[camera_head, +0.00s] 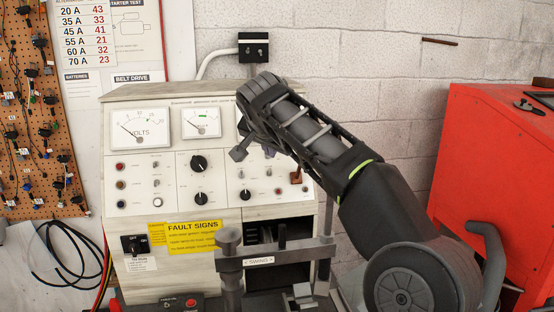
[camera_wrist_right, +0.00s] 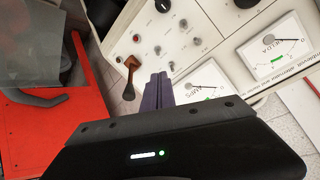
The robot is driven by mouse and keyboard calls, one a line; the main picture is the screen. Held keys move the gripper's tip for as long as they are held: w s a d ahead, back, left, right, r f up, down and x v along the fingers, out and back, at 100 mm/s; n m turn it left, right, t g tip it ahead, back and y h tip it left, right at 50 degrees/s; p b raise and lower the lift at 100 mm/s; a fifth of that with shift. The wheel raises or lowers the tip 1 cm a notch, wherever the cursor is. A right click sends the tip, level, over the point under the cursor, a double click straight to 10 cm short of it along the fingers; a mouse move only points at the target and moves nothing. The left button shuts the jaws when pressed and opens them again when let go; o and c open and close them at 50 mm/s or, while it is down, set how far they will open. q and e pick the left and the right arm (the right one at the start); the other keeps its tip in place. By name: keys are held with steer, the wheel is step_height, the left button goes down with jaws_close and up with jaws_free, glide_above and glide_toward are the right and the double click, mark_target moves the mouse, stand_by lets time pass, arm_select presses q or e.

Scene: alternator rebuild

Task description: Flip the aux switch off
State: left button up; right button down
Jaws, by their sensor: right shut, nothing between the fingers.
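A small silver toggle (camera_head: 240,172) stands in the right-hand section. A larger copper-brown lever (camera_head: 296,176) sits at the panel's right edge; it also shows in the right wrist view (camera_wrist_right: 130,66). My right gripper (camera_wrist_right: 158,90) is shut and empty, its dark fingers before the panel near the lever. In the head view the arm partly hides it. My left gripper is not in view.
A red cabinet (camera_head: 488,150) stands at the right. A grey clamp frame (camera_head: 277,257) stands low in front of the panel. A black switch box (camera_head: 135,245) and a yellow sign (camera_head: 193,237) are on the panel's lower front. A pegboard (camera_head: 33,110) hangs left.

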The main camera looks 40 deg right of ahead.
steer(key=p, duration=0.3)
glide_toward(273, 166)
steer(key=x, duration=0.5)
steer(key=shift+d, duration=0.1)
steer(key=shift+w+d+f, duration=0.3)
steer(key=shift+f, duration=0.1)
